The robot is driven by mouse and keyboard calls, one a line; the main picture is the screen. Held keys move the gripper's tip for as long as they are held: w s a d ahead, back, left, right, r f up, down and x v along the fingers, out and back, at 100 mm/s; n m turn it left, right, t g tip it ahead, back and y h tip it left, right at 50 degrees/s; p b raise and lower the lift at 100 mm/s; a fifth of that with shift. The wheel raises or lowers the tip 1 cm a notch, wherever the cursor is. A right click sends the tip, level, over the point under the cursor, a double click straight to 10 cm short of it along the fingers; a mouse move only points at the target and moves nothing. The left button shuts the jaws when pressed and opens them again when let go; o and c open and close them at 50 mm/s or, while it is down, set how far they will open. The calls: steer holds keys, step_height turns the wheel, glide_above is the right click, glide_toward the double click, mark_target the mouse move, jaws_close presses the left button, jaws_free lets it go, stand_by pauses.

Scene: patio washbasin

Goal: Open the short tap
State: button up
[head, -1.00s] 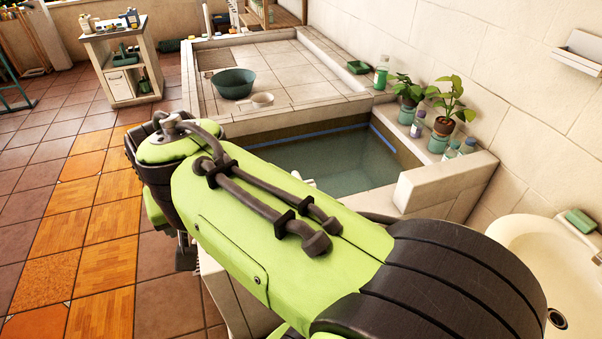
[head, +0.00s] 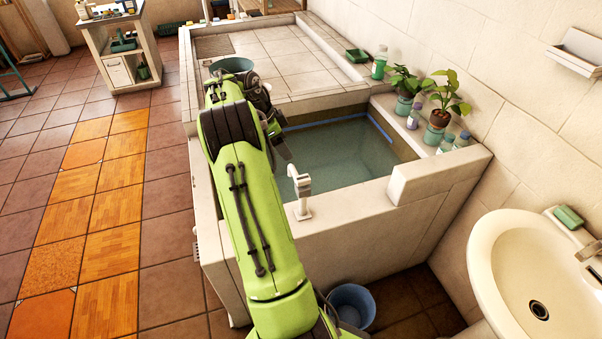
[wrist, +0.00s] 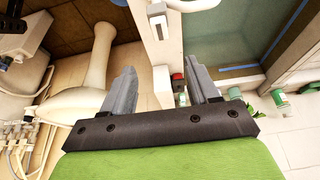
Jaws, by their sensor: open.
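A short whitish tap (head: 301,190) stands on the front ledge of the water-filled basin (head: 345,160), just right of my arm. A pale fitting on the ledge, which looks like the same tap (wrist: 157,20), shows at the top of the wrist view. My gripper (wrist: 164,70) is open and empty, its two grey fingers apart. A small red-topped object (wrist: 178,79) shows between the fingers, beyond them; I cannot tell what it is. The tap lies past the fingertips and apart from them. In the head view my arm hides most of the gripper.
A white washbasin (head: 487,262) with its own tap (head: 588,250) stands at the right. A blue bucket (head: 352,304) is on the floor below the ledge. Potted plants (head: 437,118) and bottles line the wall ledge. The tiled floor at left is clear.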

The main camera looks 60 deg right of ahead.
mark_target(302, 177)
steer(key=b+x, duration=0.1)
steer(key=x, duration=1.4)
steer(key=shift+w+f, duration=0.1)
steer(key=shift+f, duration=0.05)
steer(key=shift+c, duration=0.2)
steer(key=c, duration=1)
